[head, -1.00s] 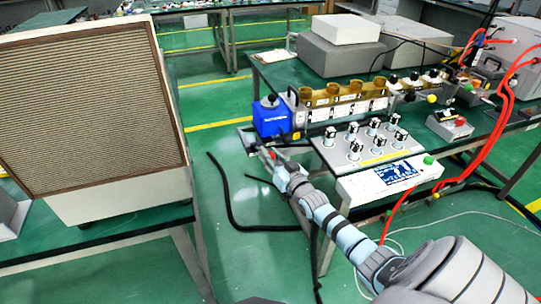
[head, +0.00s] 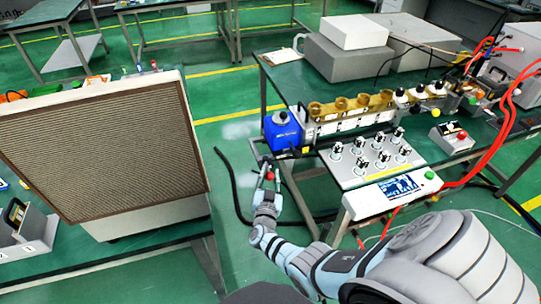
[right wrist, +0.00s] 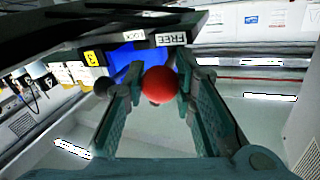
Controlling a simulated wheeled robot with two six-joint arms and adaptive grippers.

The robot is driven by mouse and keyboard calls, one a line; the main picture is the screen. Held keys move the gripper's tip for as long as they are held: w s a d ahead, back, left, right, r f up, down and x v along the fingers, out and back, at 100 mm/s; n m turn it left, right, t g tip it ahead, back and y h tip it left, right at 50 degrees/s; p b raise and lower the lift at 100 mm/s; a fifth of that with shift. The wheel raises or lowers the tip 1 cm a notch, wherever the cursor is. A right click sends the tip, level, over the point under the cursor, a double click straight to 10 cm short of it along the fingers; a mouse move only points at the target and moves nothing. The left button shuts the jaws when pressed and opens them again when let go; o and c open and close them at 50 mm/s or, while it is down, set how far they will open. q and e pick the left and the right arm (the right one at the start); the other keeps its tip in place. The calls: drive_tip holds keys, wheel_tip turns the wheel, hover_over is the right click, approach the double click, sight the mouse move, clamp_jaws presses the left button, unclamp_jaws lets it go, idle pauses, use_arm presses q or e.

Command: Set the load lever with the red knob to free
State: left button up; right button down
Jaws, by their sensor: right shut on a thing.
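The red knob (right wrist: 160,85) of the load lever sits between the two fingers of my right gripper (right wrist: 158,92) in the right wrist view. The fingers are shut on it. In the head view the red knob (head: 270,175) shows as a small red spot at the tip of my right gripper (head: 266,182), below the blue box (head: 282,130). A plate marked FREE (right wrist: 170,38) shows just behind and above the knob. A second small plate (right wrist: 135,35) beside it is hard to read. The lever's shaft is mostly hidden. My left gripper is not in view.
A grey panel with several black-and-white knobs (head: 375,158) stands right of the blue box. A black ball (right wrist: 104,88) shows left of the fingers in the right wrist view. A large louvred box (head: 100,150) stands on the left table. Green floor lies between the tables.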

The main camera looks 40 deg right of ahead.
drive_tip(key=m+g+h+b, duration=0.1)
drive_tip(key=a+m+g+h+b, duration=0.1)
drive_tip(key=shift+w+f+g+b, duration=0.2)
drive_tip(key=shift+w+g+b, duration=0.1)
drive_tip(key=shift+w+b, duration=0.1)
drive_tip(key=shift+w+a+r+m+g+h+b, duration=0.1)
drive_tip(key=shift+a+m+g+h+b, duration=0.1)
drive_tip(key=shift+m+g+h+b, duration=0.3)
drive_tip(key=shift+w+a+r+m+g+h+b, duration=0.15)
drive_tip(key=shift+m+g+h+b, duration=0.2)
drive_tip(key=shift+g+b, duration=0.25)
drive_tip(key=c, duration=1.3)
unclamp_jaws()
drive_tip(key=v, duration=0.7)
drive_tip(key=shift+s+a, duration=0.15)
drive_tip(key=shift+a, duration=0.1)
